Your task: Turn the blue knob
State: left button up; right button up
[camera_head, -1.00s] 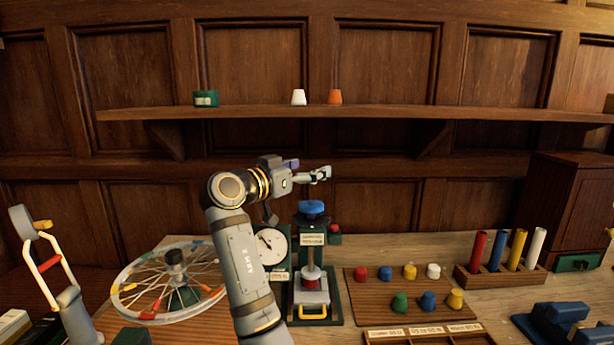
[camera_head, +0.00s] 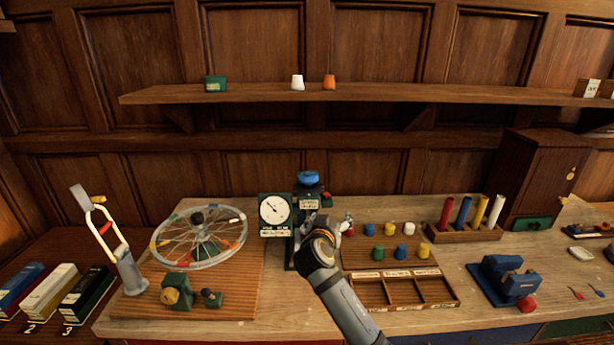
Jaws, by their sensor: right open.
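The blue knob (camera_head: 308,178) sits on top of a dark green upright press-like device (camera_head: 307,204) with a pale label, at the middle of the bench. My right arm comes in from the bottom and covers the lower part of the device. My left gripper is not in view.
A dial gauge (camera_head: 274,211) stands close left of the device, with a spoked wheel (camera_head: 199,237) further left. A board of coloured pegs (camera_head: 402,254), a compartment tray (camera_head: 403,290) and a rod rack (camera_head: 465,235) lie to the right. A shelf (camera_head: 440,93) runs above.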

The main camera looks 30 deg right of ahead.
jog(key=s+r+n+t+y+p, duration=0.1)
jog(key=n+t+y+p, duration=0.1)
jog(key=n+t+y, duration=0.25)
jog(key=t+y, duration=0.2)
jog(key=t, duration=0.1)
send_near(309, 179)
jog(key=w+d+f, duration=0.1)
jog(key=w, duration=0.2)
jog(key=p+x, duration=0.4)
jog(key=x, duration=0.5)
jog(key=shift+w+d+f, duration=0.2)
jog(key=shift+w, duration=0.1)
jog(key=c, duration=1.2)
jog(key=shift+f, duration=0.1)
jog(key=m+g+h+b, duration=0.2)
jog(key=h+b, duration=0.1)
jog(key=b, duration=0.4)
jog(key=m+g+h+b, duration=0.2)
jog(key=m+h+b, duration=0.1)
jog(key=b, duration=0.4)
jog(key=shift+d+f+m+h, duration=0.2)
jog(key=shift+m+h, duration=0.15)
jog(key=shift+h, duration=0.3)
jog(key=shift+s+r+m+g+h+b, duration=0.1)
jog(key=shift+r+m+g+h+b, duration=0.15)
jog(key=shift+g+h+b, duration=0.3)
